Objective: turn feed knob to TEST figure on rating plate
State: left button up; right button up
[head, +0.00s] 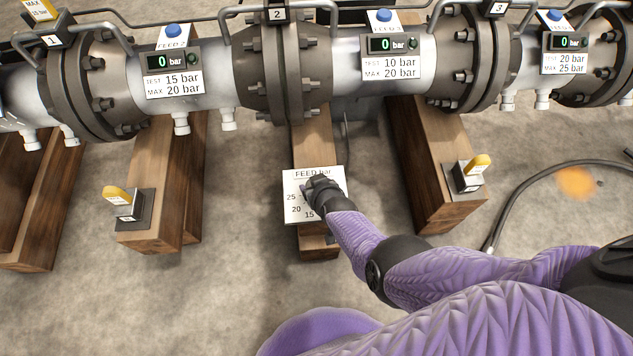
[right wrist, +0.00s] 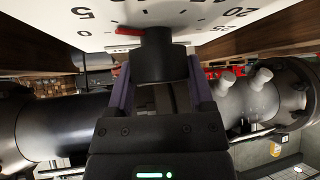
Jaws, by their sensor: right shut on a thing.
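In the right wrist view, the knob's red pointer (right wrist: 128,31) points left, toward the 0. Rating plates read TEST 15 bar, MAX 20 bar (head: 174,84); TEST 10 bar, MAX 20 bar (head: 391,69); and TEST 20 bar, MAX 25 bar (head: 564,64). The left gripper is out of view.
Displays on the pipe read 0 bar (head: 170,60), (head: 392,44), (head: 565,41), each below a blue button. Yellow-handled valves stand on the left (head: 117,195) and right (head: 476,165) beams. A dark hose (head: 510,205) lies on the concrete at right.

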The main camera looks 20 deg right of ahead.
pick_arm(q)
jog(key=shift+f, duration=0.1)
pick_arm(e)
jog(key=shift+a+m+h, duration=0.15)
jog(key=shift+m+h, duration=0.45)
jog(key=shift+m, duration=0.2)
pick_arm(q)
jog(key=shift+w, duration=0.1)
pick_arm(e)
jog(key=shift+w, duration=0.1)
jog(key=o, duration=1.2)
pick_arm(q)
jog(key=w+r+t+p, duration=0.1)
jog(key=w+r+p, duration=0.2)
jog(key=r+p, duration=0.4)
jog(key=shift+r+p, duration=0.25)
jog(key=shift+p, duration=0.6)
pick_arm(e)
jog(key=shift+o, duration=0.2)
jog(key=v, duration=1)
jog(key=shift+a, duration=0.1)
